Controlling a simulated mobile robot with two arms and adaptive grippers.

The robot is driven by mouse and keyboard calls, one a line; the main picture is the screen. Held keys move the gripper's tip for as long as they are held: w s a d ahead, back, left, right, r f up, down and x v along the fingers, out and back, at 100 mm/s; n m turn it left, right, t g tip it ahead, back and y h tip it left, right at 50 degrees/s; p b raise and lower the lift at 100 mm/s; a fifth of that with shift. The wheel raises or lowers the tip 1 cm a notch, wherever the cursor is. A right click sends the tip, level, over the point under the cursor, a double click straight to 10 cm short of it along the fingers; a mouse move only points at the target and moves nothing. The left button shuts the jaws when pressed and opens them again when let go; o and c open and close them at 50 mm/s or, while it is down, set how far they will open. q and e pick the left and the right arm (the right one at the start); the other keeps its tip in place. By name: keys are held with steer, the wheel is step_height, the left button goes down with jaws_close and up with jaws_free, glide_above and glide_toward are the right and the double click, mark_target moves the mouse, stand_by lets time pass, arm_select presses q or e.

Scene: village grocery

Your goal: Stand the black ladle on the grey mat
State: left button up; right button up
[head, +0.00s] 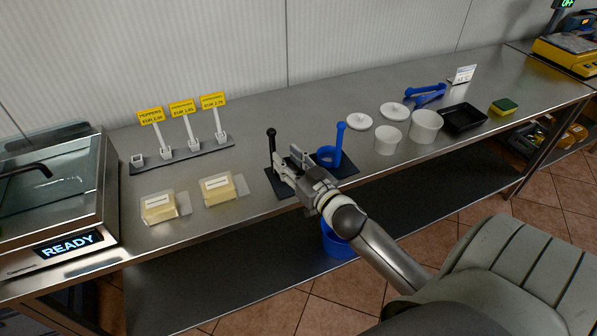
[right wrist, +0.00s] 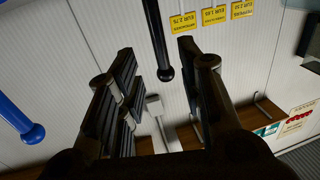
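The black ladle (head: 271,143) stands with its handle upright at the left edge of the dark grey mat (head: 346,170); its lower part is hidden behind my right gripper. My right gripper (head: 284,163) reaches over the mat from the front right, low beside the ladle. In the right wrist view its fingers (right wrist: 155,75) are apart, with the black ladle's handle (right wrist: 158,40) showing between them and a gap on both sides. A blue ladle (head: 339,143) stands upright at the mat's right side, also seen in the wrist view (right wrist: 20,122). My left gripper is not in view.
Two wrapped cheese-like packs (head: 158,207) lie left of the mat, before a price-sign rack (head: 182,155). White tubs (head: 425,127), lids (head: 359,121) and a black tray (head: 463,118) stand to the right. A blue bucket (head: 338,242) is below.

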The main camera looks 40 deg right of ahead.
steer(key=shift+s+a, duration=0.1)
steer(key=shift+s, duration=2.1)
